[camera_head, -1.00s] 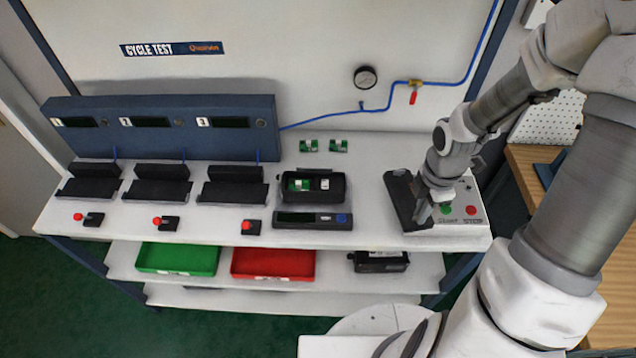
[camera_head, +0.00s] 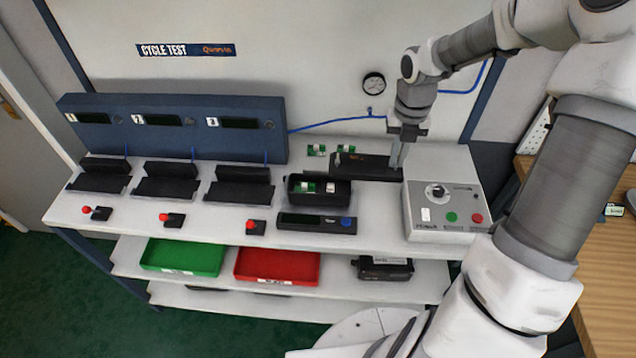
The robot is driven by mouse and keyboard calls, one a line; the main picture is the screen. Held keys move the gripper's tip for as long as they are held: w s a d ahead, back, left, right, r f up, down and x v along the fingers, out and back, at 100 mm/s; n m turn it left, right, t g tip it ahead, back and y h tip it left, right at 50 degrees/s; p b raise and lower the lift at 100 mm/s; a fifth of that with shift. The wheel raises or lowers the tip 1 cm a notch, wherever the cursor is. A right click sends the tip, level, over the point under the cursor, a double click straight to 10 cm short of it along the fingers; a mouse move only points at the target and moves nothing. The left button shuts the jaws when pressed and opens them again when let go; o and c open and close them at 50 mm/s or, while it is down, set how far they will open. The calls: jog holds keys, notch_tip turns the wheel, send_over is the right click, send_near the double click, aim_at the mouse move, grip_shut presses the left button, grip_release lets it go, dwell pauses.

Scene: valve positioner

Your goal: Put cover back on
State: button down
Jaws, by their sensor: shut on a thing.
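My gripper (camera_head: 398,156) is shut on the right end of the black cover (camera_head: 366,166). The cover is long and flat and lies crosswise, stretching left from the fingers. It appears just behind and to the right of the black positioner body (camera_head: 319,199). How far it is above the bench cannot be told. The positioner body is open at the top, with a green board (camera_head: 304,187) and a white part showing inside. It sits behind a dark handheld unit with a blue button (camera_head: 346,221).
A grey control box (camera_head: 445,212) with a knob and green and red buttons stands right of the positioner. Small green boards (camera_head: 317,150) lie behind, partly hidden by the cover. Black test stands (camera_head: 242,187) fill the left. Green (camera_head: 183,257) and red (camera_head: 277,266) trays sit below.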

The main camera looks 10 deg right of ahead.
jog(key=shift+w+a+f, duration=1)
jog(key=shift+a+f, duration=0.65)
jog(key=shift+f, duration=0.15)
jog(key=shift+w+a+f, duration=1)
jog(key=shift+a+f, duration=0.7)
jog(key=shift+f, duration=0.1)
jog(key=shift+w+a+f, duration=1)
jog(key=shift+a+f, duration=0.65)
jog(key=shift+f, duration=0.15)
jog(key=shift+f, duration=0.15)
jog(key=c, duration=1)
grip_release()
notch_tip(320, 180, up, 12)
jog(key=shift+d, duration=0.1)
